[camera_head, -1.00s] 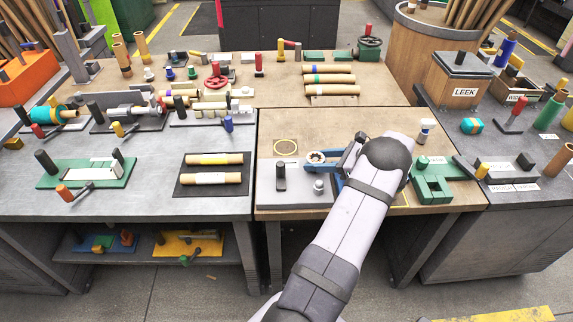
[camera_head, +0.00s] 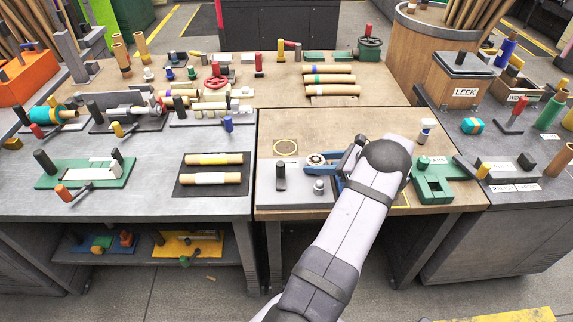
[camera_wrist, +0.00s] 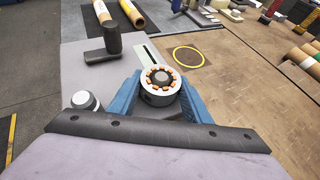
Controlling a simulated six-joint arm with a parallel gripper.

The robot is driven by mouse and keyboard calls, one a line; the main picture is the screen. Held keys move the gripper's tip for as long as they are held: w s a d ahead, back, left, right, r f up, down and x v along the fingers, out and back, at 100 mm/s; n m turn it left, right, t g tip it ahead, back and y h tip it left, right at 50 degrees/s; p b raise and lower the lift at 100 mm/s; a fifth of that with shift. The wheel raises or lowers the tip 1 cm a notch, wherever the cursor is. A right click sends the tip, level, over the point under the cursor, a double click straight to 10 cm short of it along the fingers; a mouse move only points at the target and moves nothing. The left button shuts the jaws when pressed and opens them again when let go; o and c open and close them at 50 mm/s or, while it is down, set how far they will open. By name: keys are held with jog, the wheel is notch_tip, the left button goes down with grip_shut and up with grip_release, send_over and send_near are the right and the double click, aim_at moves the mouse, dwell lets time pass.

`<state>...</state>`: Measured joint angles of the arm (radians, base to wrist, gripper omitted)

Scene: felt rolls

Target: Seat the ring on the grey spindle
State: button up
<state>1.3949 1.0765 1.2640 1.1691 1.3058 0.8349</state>
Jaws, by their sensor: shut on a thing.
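The ring (camera_wrist: 147,74), pale with orange rollers around its face, is between the blue fingers of my gripper (camera_wrist: 165,88), which is shut on it. A grey round face (camera_wrist: 161,77) fills its middle, and a dark cylindrical part shows just below. I cannot tell whether the ring is around the post or just above it. In the head view my gripper (camera_head: 322,164) is low over the back right of the grey base plate (camera_head: 290,198), and the ring is mostly hidden by it. A grey stud with a pale top (camera_wrist: 83,101) stands apart on the plate, also in the head view (camera_head: 319,186).
A black-headed handle (camera_wrist: 110,38) stands on the plate beside a slotted strip (camera_wrist: 150,54). A yellow circle (camera_wrist: 174,58) marks bare wooden table behind. A green fixture (camera_head: 437,188) stands right of my arm. Felt rolls (camera_head: 212,179) lie on a mat to the left.

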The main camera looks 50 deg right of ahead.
aim_at(323, 162)
jog(key=o, duration=1.6)
jog(key=shift+f, duration=0.1)
jog(key=shift+a, duration=0.1)
jog(key=shift+f, duration=0.15)
jog(key=shift+s, duration=0.15)
jog(key=shift+r+b+v, duration=0.2)
jog(key=shift+b+v, duration=0.75)
jog(key=shift+v, duration=2.75)
